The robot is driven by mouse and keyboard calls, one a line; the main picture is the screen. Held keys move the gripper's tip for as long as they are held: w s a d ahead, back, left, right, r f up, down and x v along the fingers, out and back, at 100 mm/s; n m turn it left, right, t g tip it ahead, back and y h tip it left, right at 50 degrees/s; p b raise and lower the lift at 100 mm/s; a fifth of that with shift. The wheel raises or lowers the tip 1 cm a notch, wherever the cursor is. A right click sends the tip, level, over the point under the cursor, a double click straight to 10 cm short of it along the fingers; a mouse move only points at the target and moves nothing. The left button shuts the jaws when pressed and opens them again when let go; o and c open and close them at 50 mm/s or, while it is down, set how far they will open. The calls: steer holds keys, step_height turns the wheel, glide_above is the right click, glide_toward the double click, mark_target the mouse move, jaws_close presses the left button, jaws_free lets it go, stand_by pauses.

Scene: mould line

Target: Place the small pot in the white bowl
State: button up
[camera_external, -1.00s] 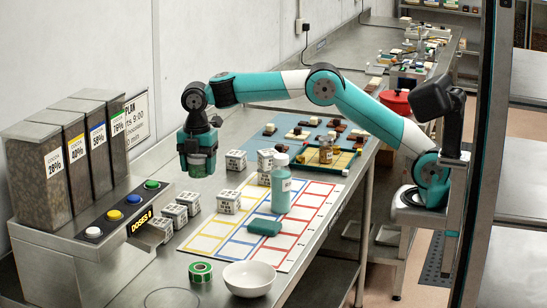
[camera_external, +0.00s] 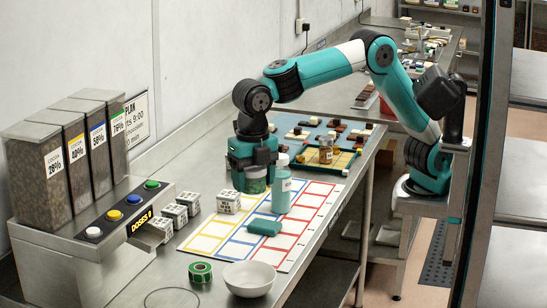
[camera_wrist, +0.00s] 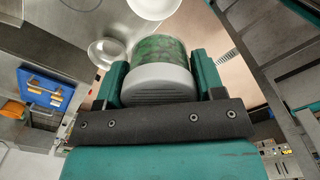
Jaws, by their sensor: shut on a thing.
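My gripper (camera_external: 254,175) is shut on the small pot (camera_external: 256,184) and holds it above the work surface, behind the teal bottle. In the wrist view, the pot (camera_wrist: 158,55) has a mottled green side and a pale grey end towards the camera, between the two teal fingers of my gripper (camera_wrist: 158,72). The white bowl (camera_external: 249,289) stands at the near edge of the bench, in front of and well apart from the pot, and looks empty. A white round thing (camera_wrist: 152,8) is cut off at the top of the wrist view; I cannot tell if it is the bowl.
The teal bottle (camera_external: 281,191) stands close beside the pot. A teal block (camera_external: 264,227) lies on the coloured grid sheet (camera_external: 215,237). Patterned cubes (camera_external: 228,201) stand left of the bottle. A green tape roll (camera_external: 200,272) lies left of the bowl. A dispenser (camera_external: 95,225) stands at left.

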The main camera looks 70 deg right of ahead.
mark_target(262, 264)
steer(key=shift+s+a+r, duration=0.1)
steer(key=shift+s+a, duration=0.2)
steer(key=shift+s, duration=0.45)
steer(key=shift+s+f+n, duration=0.25)
steer(key=shift+f+n, duration=0.05)
step_height(262, 264, down, 19)
steer(key=p, duration=0.3)
steer(key=shift+f, duration=0.15)
steer(key=shift+f, duration=0.65)
steer(key=o, duration=1)
